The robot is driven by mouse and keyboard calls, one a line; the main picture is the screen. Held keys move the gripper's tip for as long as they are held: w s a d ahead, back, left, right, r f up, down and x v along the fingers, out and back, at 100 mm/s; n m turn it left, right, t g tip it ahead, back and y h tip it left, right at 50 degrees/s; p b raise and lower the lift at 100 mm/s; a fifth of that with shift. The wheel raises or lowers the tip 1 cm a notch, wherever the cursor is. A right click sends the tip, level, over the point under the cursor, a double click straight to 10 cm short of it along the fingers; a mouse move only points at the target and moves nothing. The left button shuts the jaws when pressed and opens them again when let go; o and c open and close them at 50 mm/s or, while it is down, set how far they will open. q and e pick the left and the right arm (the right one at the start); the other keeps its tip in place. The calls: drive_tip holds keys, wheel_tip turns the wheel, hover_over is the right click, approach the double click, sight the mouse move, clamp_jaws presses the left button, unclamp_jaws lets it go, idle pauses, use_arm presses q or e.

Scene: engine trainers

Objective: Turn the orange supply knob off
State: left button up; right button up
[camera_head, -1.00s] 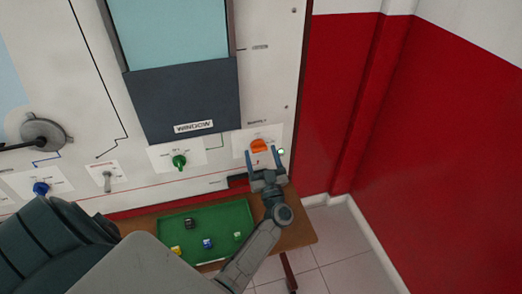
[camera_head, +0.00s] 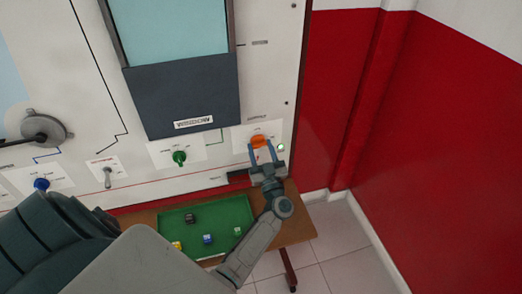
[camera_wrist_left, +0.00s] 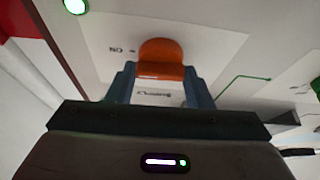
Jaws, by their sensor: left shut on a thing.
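The orange supply knob (camera_head: 258,141) sits on a white label plate at the lower right of the panel. It also shows in the left wrist view (camera_wrist_left: 161,58), with the word ON printed beside it. My left gripper (camera_head: 263,149) is at the knob, with one finger on each side, shut on it. In the left wrist view the fingertips (camera_wrist_left: 160,80) flank the knob's near end. A small green lamp (camera_head: 281,147) is lit just right of the knob and also glows in the left wrist view (camera_wrist_left: 75,6). My right gripper cannot be made out.
A green knob (camera_head: 179,158), a toggle switch (camera_head: 107,177) and a blue knob (camera_head: 41,184) are on the panel to the left. A green tray (camera_head: 249,209) with several small blocks lies on the wooden table (camera_head: 292,231) below. A red wall (camera_head: 440,130) is at right.

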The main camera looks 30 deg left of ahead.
use_arm(q)
drive_tip(key=n+g+b, duration=0.1)
drive_tip(key=n, duration=0.2)
drive_tip(key=n+g+y, duration=0.1)
drive_tip(key=n+g, duration=0.1)
drive_tip(key=n, duration=0.1)
drive_tip(key=shift+w+d+f+n+y+b, duration=0.1)
drive_tip(key=shift+n+y+b, duration=0.2)
drive_tip(key=shift+n+b, duration=0.1)
drive_tip(key=n+g, duration=0.1)
drive_tip(key=n, duration=0.2)
drive_tip(key=n+g+b, duration=0.1)
drive_tip(key=n, duration=0.2)
drive_tip(key=shift+g+b, duration=0.3)
drive_tip(key=shift+g, duration=0.1)
drive_tip(key=shift+n+g+h+b, duration=0.45)
drive_tip(key=shift+n+g+b, duration=0.25)
drive_tip(key=shift+n, duration=1.45)
drive_tip(key=shift+n+g+h+b, duration=0.45)
drive_tip(key=shift+n+g+b, duration=0.2)
drive_tip(key=shift+n, duration=1.5)
drive_tip(key=o, duration=1)
drive_tip(key=shift+r, duration=0.2)
drive_tip(key=shift+r, duration=0.1)
